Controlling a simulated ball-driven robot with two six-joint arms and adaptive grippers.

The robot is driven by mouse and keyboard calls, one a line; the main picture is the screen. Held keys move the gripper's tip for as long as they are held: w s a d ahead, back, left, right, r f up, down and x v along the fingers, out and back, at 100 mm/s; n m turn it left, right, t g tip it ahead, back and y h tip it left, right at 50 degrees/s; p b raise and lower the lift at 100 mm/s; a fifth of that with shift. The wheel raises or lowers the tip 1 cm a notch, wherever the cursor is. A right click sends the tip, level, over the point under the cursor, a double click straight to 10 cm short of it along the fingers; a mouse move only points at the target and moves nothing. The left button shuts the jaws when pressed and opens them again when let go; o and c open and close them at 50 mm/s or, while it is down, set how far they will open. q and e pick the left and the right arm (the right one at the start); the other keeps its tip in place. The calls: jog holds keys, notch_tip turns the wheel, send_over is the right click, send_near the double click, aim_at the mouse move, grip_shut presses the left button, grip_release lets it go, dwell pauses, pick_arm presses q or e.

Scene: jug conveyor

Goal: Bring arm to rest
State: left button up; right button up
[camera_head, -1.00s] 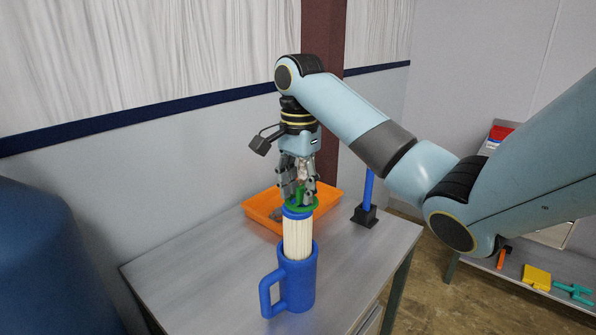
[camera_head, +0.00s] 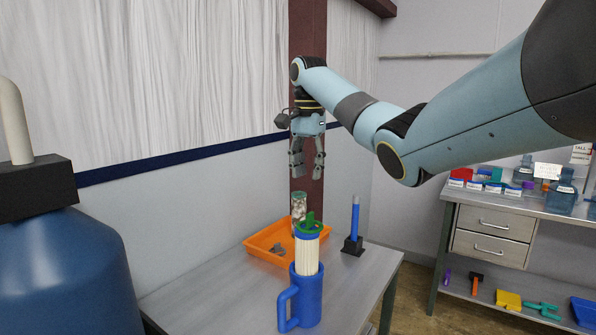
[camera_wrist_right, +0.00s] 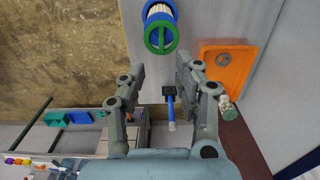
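My right gripper (camera_head: 307,165) is raised above the table and shows open and empty. It also shows in the right wrist view (camera_wrist_right: 158,84), its fingers spread with nothing between them in contact. A blue jug (camera_head: 305,300) with a handle stands upright on the table below. A white ribbed cylinder (camera_head: 308,257) with a blue and green top (camera_head: 309,227) stands in the jug's mouth. The green top also shows in the right wrist view (camera_wrist_right: 161,38), apart from the fingers. My left gripper is not in view.
An orange tray (camera_head: 262,242) with small grey pieces sits behind the jug, near a speckled jar (camera_head: 298,204). A blue rod on a black base (camera_head: 353,243) stands to the right. A large blue tank (camera_head: 65,270) is at left. A drawer bench (camera_head: 493,224) stands at right.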

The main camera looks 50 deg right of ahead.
jog(key=shift+d+f, duration=0.15)
jog(key=shift+d, duration=0.1)
jog(key=shift+a, duration=0.15)
